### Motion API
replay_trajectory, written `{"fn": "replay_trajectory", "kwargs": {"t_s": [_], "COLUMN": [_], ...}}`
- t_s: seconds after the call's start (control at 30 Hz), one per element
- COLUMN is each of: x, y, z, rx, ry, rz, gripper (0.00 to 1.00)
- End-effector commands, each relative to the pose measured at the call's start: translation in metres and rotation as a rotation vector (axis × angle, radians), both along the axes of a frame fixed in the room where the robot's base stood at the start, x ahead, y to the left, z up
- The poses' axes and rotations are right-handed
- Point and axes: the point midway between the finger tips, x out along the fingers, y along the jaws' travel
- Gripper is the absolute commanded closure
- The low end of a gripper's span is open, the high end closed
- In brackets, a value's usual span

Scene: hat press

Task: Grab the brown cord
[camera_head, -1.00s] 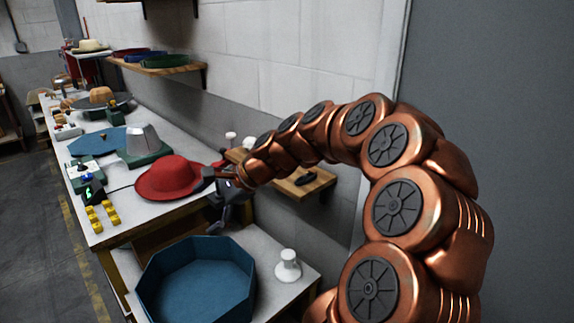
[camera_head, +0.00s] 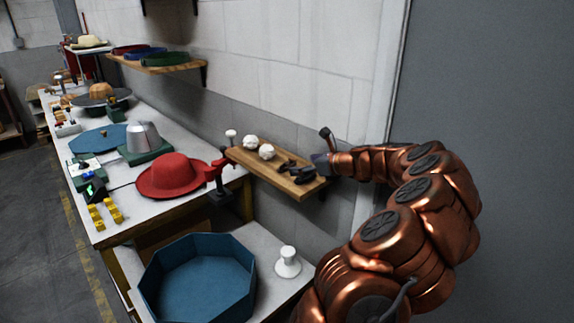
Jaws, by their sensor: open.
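I cannot make out a brown cord for certain. A small dark object (camera_head: 304,179) lies on the right part of the wooden shelf (camera_head: 268,174) on the wall; it is too small to tell what it is. My gripper (camera_head: 308,153) is open over the right end of this shelf. One finger points up and the other reaches left, close to the dark object. Whether it touches is unclear. The gripper hides part of the shelf end.
Two white balls (camera_head: 258,147) sit on the same shelf. A red hat (camera_head: 172,176) is beside a red clamp (camera_head: 216,172) at the bench edge. Below are a blue octagonal tray (camera_head: 202,250) and a white knob-shaped piece (camera_head: 288,262). The wall rises close behind the shelf.

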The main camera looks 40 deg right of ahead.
Motion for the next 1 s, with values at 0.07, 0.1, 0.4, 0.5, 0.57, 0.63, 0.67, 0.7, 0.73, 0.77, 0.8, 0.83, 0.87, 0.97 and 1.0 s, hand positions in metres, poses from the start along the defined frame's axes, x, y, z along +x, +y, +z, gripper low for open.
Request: {"fn": "replay_trajectory", "kwargs": {"t_s": [0.07, 0.1, 0.4, 0.5, 0.57, 0.63, 0.67, 0.7, 0.73, 0.77, 0.8, 0.83, 0.87, 0.97, 1.0], "x": [0.005, 0.009, 0.04, 0.045, 0.047, 0.047, 0.047, 0.047, 0.047, 0.047, 0.047, 0.047, 0.047, 0.047, 0.047], "y": [0.001, 0.001, 0.003, 0.003, 0.004, 0.003, 0.003, 0.003, 0.003, 0.003, 0.003, 0.003, 0.003, 0.003, 0.003], "z": [-0.001, -0.002, -0.016, -0.019, -0.019, -0.019, -0.019, -0.019, -0.019, -0.019, -0.019, -0.019, -0.019, -0.019, -0.019], "rx": [0.0, 0.0, -0.001, -0.002, -0.002, -0.002, -0.002, -0.002, -0.002, -0.002, -0.002, -0.002, -0.002, -0.002, -0.002], "ry": [0.0, 0.0, 0.001, 0.001, 0.0, 0.0, 0.0, 0.0, 0.0, 0.0, 0.0, 0.0, 0.0, 0.0, 0.0], "rz": [0.001, 0.002, 0.0, 0.001, 0.0, 0.0, 0.0, 0.0, 0.0, 0.0, 0.0, 0.0, 0.0, 0.0, 0.0], "gripper": [0.0, 0.0, 0.0, 0.0, 0.0, 0.0, 0.0, 0.0, 0.0, 0.0, 0.01, 0.04, 0.07, 0.18, 0.22]}}
